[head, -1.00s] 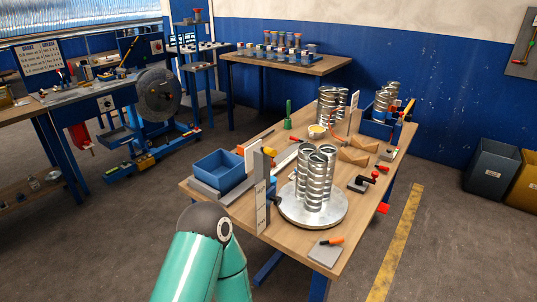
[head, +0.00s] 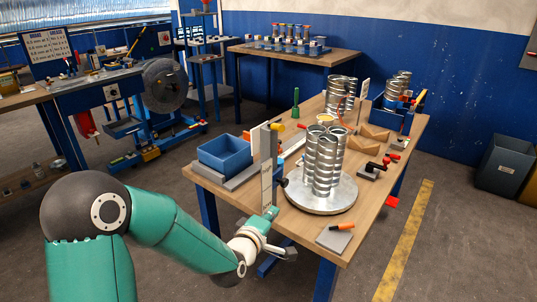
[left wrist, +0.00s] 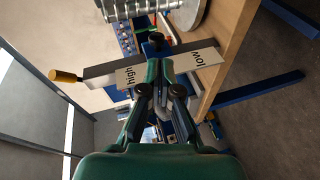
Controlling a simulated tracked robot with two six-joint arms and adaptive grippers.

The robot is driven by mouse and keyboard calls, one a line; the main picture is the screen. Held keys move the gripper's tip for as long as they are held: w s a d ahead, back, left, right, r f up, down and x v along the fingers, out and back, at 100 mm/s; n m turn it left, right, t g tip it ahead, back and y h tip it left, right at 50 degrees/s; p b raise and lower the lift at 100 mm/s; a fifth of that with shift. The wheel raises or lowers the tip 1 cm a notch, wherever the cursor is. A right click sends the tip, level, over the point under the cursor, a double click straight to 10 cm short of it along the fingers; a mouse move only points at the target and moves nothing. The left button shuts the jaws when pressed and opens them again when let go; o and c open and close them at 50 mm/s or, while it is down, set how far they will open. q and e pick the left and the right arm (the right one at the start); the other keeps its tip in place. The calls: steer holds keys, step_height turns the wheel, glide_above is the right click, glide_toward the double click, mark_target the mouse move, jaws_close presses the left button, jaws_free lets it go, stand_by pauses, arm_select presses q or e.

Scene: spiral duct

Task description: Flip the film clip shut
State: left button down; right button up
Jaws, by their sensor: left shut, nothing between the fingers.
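I cannot tell for sure which part is the film clip. An upright metal plate (head: 266,185) stands at the table's near left edge, with a yellow-handled part (head: 278,127) at its top. In the left wrist view the plate (left wrist: 100,77) lies sideways, with labels "high" and "low" and the yellow handle (left wrist: 66,76) at its left end. A dark knob (head: 282,183) sits beside the plate. My left gripper (head: 271,212) is shut and empty, in front of the plate's lower part. It also shows in the left wrist view (left wrist: 160,88); contact cannot be told. My right gripper is out of view.
Behind the plate, spiral metal ducts (head: 325,160) stand on a round disc (head: 338,198). A blue bin (head: 225,154) is to the left. A red-handled clamp (head: 373,168) and a small grey plate with an orange handle (head: 336,237) are to the right. The floor in front is free.

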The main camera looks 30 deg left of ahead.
arm_select(q)
steer(key=s+a+r+n+t+y+b, duration=0.1)
steer(key=a+r+n, duration=0.5)
steer(key=r, duration=0.7)
steer(key=s+t+y, duration=0.1)
steer(key=t+y, duration=0.1)
steer(key=y, duration=0.1)
steer(key=shift+a+t, duration=0.2)
steer(key=shift+t, duration=0.2)
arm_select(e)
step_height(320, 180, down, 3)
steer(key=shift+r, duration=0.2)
arm_select(q)
steer(key=shift+r, duration=0.1)
steer(key=p, duration=0.3)
glide_toward(272, 128)
steer(key=w+a, duration=0.3)
steer(key=a, duration=0.1)
steer(key=shift+w+d+r+p, duration=0.3)
steer(key=shift+w+d, duration=0.25)
steer(key=shift+w, duration=0.15)
steer(key=shift+w+d+r+p, duration=0.25)
steer(key=shift+w+d, duration=0.25)
steer(key=shift+w, duration=0.15)
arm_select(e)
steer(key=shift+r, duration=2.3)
